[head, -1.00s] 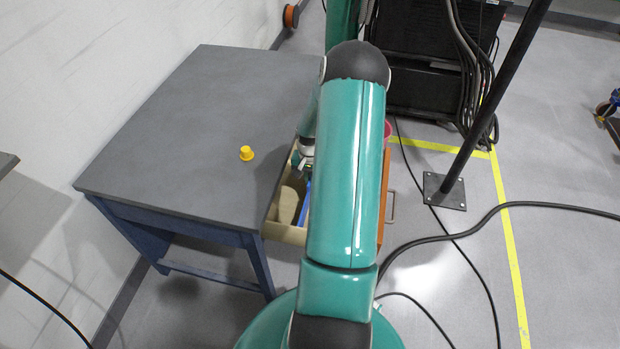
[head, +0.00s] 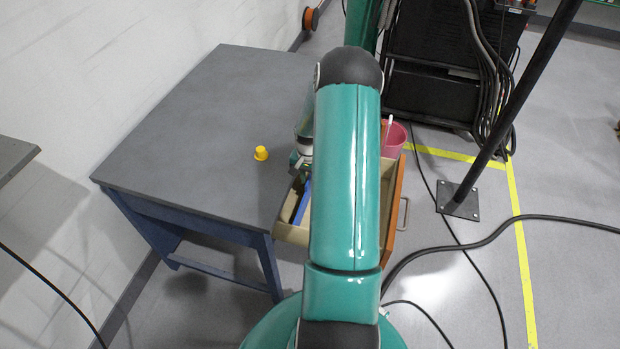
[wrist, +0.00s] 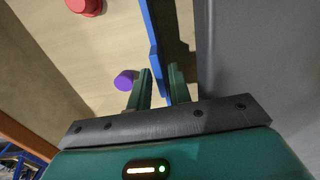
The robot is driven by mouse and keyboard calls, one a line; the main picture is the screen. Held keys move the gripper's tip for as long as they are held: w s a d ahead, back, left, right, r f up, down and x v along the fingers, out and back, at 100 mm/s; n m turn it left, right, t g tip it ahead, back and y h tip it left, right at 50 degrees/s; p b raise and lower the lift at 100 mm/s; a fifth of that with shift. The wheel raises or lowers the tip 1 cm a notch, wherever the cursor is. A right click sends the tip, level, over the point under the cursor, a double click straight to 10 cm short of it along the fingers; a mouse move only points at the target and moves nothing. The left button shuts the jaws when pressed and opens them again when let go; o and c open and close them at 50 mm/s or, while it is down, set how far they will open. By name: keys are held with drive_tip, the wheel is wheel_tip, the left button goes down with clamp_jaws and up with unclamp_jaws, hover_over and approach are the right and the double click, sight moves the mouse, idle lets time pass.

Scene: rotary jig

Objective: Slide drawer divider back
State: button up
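The drawer (head: 292,236) is a pale box with an orange front (head: 398,195), pulled out from the grey table. The blue drawer divider (head: 302,203) stands in it near the table side, partly hidden by my arm. In the wrist view the divider (wrist: 149,25) runs down between the two fingers of my gripper (wrist: 160,80). The fingers are close together, one on each side of it, and look shut on it. A narrow brown gap lies between the divider and the grey table edge (wrist: 225,50). My gripper's fingertips are hidden in the head view.
In the drawer, a purple cylinder (wrist: 124,80) lies close to the left finger, and a red object (wrist: 85,6) is farther off. A yellow piece (head: 261,153) stands on the table (head: 200,130). A pink cup (head: 394,139) is by the drawer's far end. A black post (head: 500,130) stands right.

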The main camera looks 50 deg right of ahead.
drive_tip(key=shift+o, duration=0.8)
wheel_tip(320, 180, up, 14)
drive_tip(key=shift+s+f, duration=0.2)
drive_tip(key=shift+f, duration=0.05)
drive_tip(key=c, duration=0.5)
drive_tip(key=s+f+m+t+y, duration=0.1)
drive_tip(key=s+m, duration=0.1)
drive_tip(key=s+d+f+m+y, duration=0.1)
drive_tip(key=s+f+m, duration=0.1)
drive_tip(key=s+m, duration=0.1)
drive_tip(key=s+f+m+t+y, duration=0.1)
drive_tip(key=s+m, duration=0.1)
drive_tip(key=m, duration=0.1)
drive_tip(key=shift+s+d+f+t+y, duration=0.15)
drive_tip(key=shift+s+f+t+y, duration=0.15)
drive_tip(key=shift+y, duration=0.1)
clamp_jaws()
drive_tip(key=s+d+f+m+t, duration=0.2)
drive_tip(key=s+d+m+t, duration=0.3)
drive_tip(key=m, duration=0.5)
drive_tip(key=w+a+f, duration=0.5)
drive_tip(key=w+f, duration=0.2)
drive_tip(key=w, duration=0.2)
drive_tip(key=shift+w+t, duration=0.3)
drive_tip(key=shift+w, duration=0.1)
